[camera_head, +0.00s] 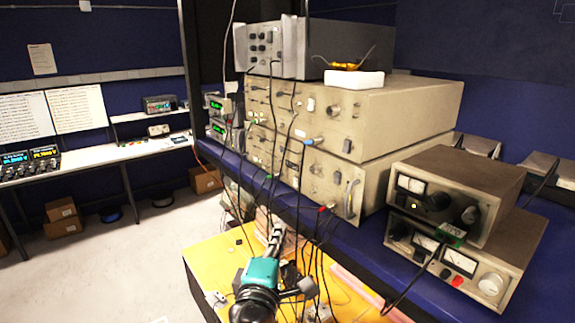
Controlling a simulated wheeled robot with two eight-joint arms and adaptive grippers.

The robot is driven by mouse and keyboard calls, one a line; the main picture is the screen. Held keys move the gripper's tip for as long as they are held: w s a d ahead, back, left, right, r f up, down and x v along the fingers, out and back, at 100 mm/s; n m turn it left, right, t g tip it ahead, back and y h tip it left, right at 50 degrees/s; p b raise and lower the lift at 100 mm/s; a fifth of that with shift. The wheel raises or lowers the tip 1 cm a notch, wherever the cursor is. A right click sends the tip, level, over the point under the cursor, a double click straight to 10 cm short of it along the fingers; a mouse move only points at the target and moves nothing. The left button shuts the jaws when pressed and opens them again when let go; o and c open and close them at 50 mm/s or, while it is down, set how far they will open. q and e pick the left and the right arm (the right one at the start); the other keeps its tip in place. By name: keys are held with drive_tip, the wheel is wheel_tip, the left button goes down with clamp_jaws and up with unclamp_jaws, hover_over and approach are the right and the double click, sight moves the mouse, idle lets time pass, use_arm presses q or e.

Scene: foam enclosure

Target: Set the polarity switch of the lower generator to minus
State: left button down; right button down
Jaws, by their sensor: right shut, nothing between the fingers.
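Two stacked pairs of beige units stand on the blue bench, and I cannot tell for sure which holds the lower generator. At the right, a smaller metered unit (470,175) rests on a lower metered unit (505,255) with two meters, a red part and a pale knob. At the centre, a wide upper unit (400,105) rests on a wide lower unit (335,185). The polarity switch is too small to make out. My right gripper (276,232) is shut and empty, low in front of the centre stack, apart from the right pair. My left gripper is not in view.
Cables hang in front of the centre stack. A grey unit (305,48) and a white block (353,82) sit on top. A yellow surface (215,262) lies below the bench. A white side table (90,160) stands left; the floor between is mostly open.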

sight(286, 202)
drive_tip(key=shift+n+t+y, duration=0.4)
drive_tip(key=shift+n+t, duration=0.1)
drive_tip(key=shift+n, duration=0.1)
drive_tip(key=w+r+p, duration=0.1)
drive_tip(key=w, duration=0.3)
drive_tip(key=w+d+r, duration=0.1)
drive_tip(key=w+r, duration=0.1)
drive_tip(key=w, duration=0.2)
drive_tip(key=w+r+p, duration=0.1)
drive_tip(key=w, duration=0.3)
drive_tip(key=shift+d+r+p, duration=0.15)
drive_tip(key=shift+d+p, duration=0.05)
drive_tip(key=shift+p, duration=0.15)
drive_tip(key=shift+d, duration=0.45)
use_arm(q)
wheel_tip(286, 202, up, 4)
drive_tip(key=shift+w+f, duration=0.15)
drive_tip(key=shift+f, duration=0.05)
use_arm(e)
drive_tip(key=shift+w, duration=0.2)
